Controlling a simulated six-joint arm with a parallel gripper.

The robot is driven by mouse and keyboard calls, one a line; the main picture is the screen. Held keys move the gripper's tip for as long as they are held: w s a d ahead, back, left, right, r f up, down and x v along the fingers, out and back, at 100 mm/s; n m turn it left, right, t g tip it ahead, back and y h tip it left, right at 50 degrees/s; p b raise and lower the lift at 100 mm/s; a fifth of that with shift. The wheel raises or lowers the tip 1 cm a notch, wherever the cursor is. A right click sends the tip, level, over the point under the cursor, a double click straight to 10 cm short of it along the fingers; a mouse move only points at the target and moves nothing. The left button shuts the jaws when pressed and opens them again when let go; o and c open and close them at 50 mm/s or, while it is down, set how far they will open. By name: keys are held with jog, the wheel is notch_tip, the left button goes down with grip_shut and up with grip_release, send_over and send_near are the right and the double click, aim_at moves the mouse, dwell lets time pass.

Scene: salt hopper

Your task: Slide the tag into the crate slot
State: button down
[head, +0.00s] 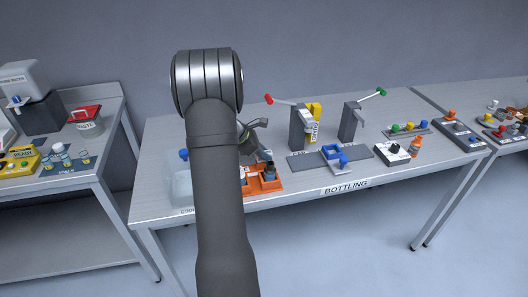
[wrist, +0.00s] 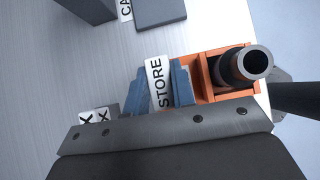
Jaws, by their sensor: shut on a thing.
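The tag (wrist: 158,82) is a white strip reading STORE, seen in the wrist view. It sits between the two blue fingers of my gripper (wrist: 161,90), which is shut on it. The orange crate (wrist: 207,63) is just right of the tag, with a dark grey bottle or tube (wrist: 243,66) standing in it. I cannot tell whether the tag touches the crate or its slot. In the head view the orange crate (head: 262,187) is partly hidden behind my arm, and I cannot make out the tag there.
A grey block (wrist: 160,12) is at the top. In the head view, grey dispensers (head: 298,128) and a blue holder (head: 334,153) stand right of the crate. The BOTTLING table's front edge (head: 300,194) is close to the crate.

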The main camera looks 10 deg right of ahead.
jog(key=shift+f, duration=0.15)
jog(key=c, duration=0.7)
grip_release()
jog(key=shift+o, duration=0.2)
jog(key=shift+a, duration=0.1)
jog(key=shift+v, duration=3)
jog(key=v, duration=1.7)
jog(key=x, duration=1.7)
jog(key=shift+d+f, duration=0.2)
jog(key=shift+d, duration=0.1)
